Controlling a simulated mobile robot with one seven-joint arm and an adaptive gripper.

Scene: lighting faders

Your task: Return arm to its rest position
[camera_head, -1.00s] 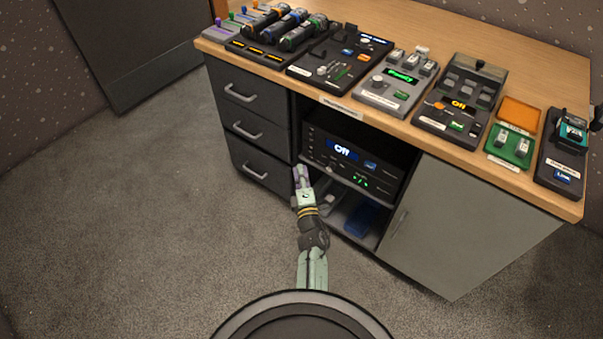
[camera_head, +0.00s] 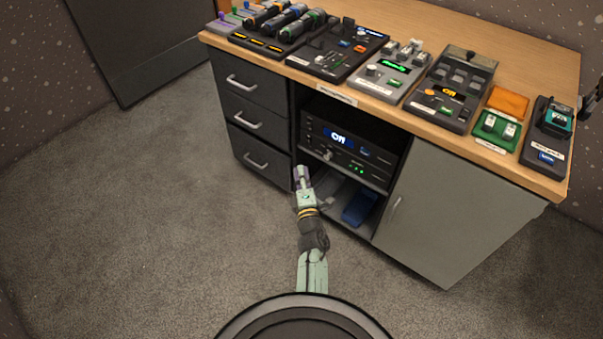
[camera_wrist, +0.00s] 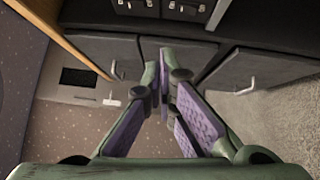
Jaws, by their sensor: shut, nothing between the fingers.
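My gripper (camera_head: 301,172) is shut and empty in the head view, in front of the desk near the corner between the dark drawers and the open shelf. My pale green arm reaches up to it from my base at the bottom middle. In the wrist view my gripper (camera_wrist: 165,75) shows its green fingers with purple pads, closed together. The fingertips appear apart from the furniture, though the exact gap to the cabinet front cannot be told.
The desk (camera_head: 540,185) carries several fader and switch panels along its front edge. Below are dark drawers (camera_head: 258,120), a rack unit (camera_head: 345,145) reading "On", a blue item (camera_head: 360,208) on the low shelf, and a grey door (camera_head: 450,215). Open carpet (camera_head: 150,220) lies left.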

